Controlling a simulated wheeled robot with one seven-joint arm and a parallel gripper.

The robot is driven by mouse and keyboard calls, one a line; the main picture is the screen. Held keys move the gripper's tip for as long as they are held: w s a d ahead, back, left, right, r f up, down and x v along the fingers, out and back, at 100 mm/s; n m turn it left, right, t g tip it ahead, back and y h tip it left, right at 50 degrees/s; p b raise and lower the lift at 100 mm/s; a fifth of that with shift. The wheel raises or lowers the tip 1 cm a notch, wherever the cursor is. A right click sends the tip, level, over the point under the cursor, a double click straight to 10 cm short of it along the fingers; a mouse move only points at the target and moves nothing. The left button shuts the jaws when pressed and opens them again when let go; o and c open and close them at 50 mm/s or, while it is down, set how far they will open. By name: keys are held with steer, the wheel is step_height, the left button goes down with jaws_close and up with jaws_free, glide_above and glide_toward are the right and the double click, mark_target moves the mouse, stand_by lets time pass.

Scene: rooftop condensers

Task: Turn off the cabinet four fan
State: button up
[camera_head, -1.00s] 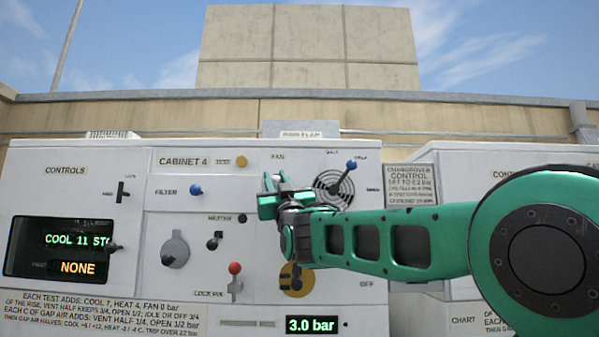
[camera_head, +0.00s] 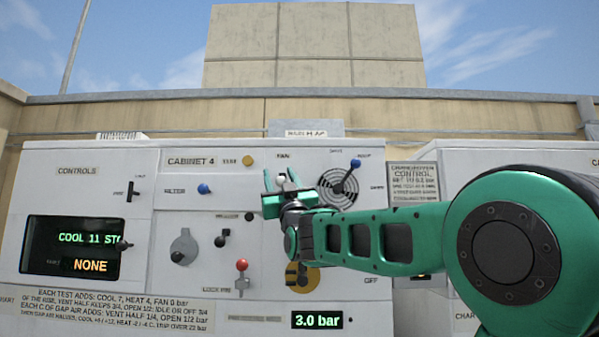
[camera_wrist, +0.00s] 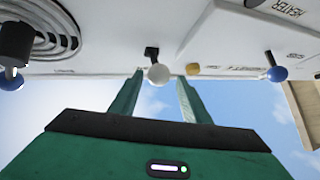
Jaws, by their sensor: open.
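Cabinet 4 (camera_head: 188,161) is a white panel with a FAN label (camera_head: 284,156) near its top. Below the label a small white-knobbed switch (camera_head: 281,178) shows between my gripper's (camera_head: 281,174) fingertips. In the wrist view the white knob (camera_wrist: 158,74) on its dark stem sits between the tips of my open green fingers (camera_wrist: 160,76), with gaps on both sides. Whether either finger touches it I cannot tell. My arm hides part of the panel below.
A blue-knobbed lever (camera_head: 355,164) by the round vent grille (camera_head: 338,188) stands to the right. The displays read COOL 11, NONE (camera_head: 90,265) and 3.0 bar (camera_head: 317,320).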

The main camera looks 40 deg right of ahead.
steer(key=shift+d+f, duration=0.1)
steer(key=shift+d, duration=0.1)
steer(key=shift+s+f, duration=0.25)
steer(key=a+v, duration=0.1)
steer(key=v, duration=0.9)
steer(key=shift+s+r, duration=0.15)
steer(key=shift+s, duration=0.1)
